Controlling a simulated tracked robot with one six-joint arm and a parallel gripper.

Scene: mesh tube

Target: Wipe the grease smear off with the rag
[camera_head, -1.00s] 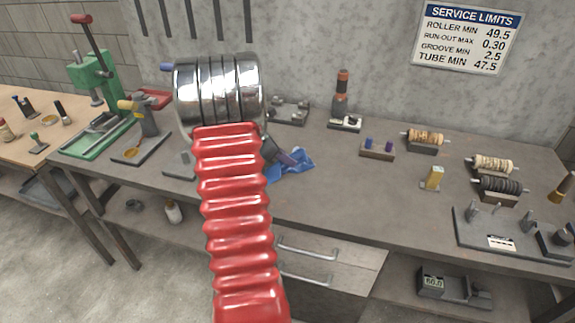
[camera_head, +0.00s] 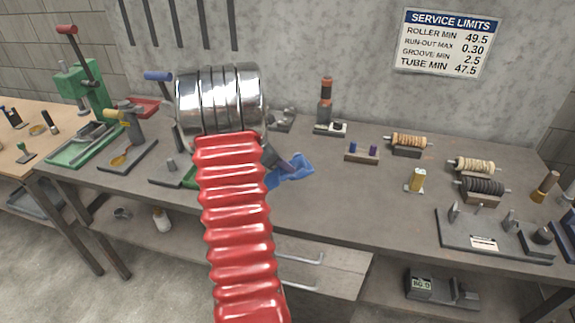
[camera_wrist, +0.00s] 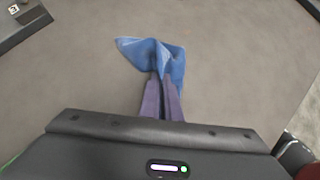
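The blue rag (camera_head: 292,172) is in my gripper (camera_head: 283,164) over the grey bench, just right of my red-sleeved arm. In the wrist view the rag (camera_wrist: 150,53) is bunched between the two purple fingers of my gripper (camera_wrist: 161,80), which are shut on it. Its loose end spreads to the left and ahead of the fingertips. I cannot tell whether the rag touches the bench top. My arm hides part of the gripper and the bench behind it in the head view. No grease smear can be made out in either view.
The bench top (camera_head: 330,205) is clear right of the rag. A green press (camera_head: 82,90) stands left. A drawer unit (camera_head: 320,265) hangs below.

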